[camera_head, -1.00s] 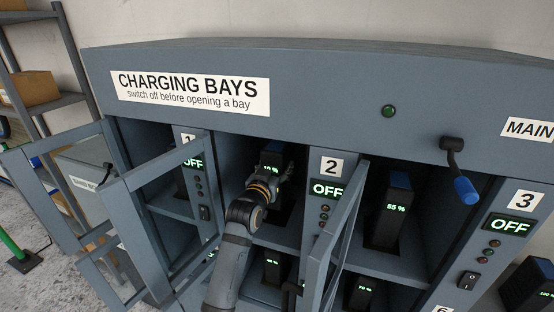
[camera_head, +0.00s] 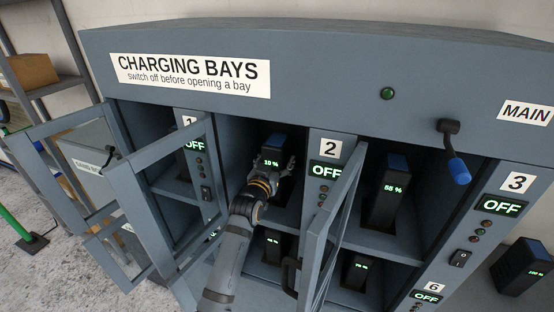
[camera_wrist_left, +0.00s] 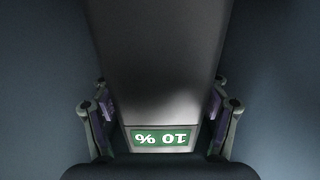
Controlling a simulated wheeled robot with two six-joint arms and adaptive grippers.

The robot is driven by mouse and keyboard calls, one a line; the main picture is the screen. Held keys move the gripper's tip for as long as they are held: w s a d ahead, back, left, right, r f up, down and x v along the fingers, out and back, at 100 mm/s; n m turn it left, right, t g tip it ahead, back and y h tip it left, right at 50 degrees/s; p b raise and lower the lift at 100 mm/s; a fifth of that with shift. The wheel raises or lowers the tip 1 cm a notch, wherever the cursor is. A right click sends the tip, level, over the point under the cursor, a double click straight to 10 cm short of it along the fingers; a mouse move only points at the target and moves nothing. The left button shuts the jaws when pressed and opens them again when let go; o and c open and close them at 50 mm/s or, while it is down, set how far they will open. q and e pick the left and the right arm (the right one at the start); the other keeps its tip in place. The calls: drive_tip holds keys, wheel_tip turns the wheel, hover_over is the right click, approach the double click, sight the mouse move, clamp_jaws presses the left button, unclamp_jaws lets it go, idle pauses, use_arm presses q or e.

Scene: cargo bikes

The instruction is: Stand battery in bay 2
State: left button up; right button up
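The battery (camera_head: 274,145), a dark upright block with a blue top and a green "10 %" display, is inside bay 2, left of the "2" label (camera_head: 331,149). My left gripper (camera_head: 276,172) reaches in from the front with its fingers around the battery. In the left wrist view the battery (camera_wrist_left: 160,70) fills the middle, its display upside down, with the finger pads (camera_wrist_left: 160,112) close against both sides. The arm hides the battery's foot, so I cannot tell whether it touches the shelf. Bay 2's display (camera_head: 326,171) reads OFF. My right gripper is out of view.
A "55 %" battery (camera_head: 392,190) stands in bay 3. The main lever (camera_head: 453,150) is at upper right; a loose battery (camera_head: 521,268) is at far right.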

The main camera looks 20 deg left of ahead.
use_arm(q)
drive_tip(key=shift+o, duration=0.2)
drive_tip(key=s+b, duration=0.3)
drive_tip(key=s, duration=0.9)
drive_tip(key=shift+a, duration=0.2)
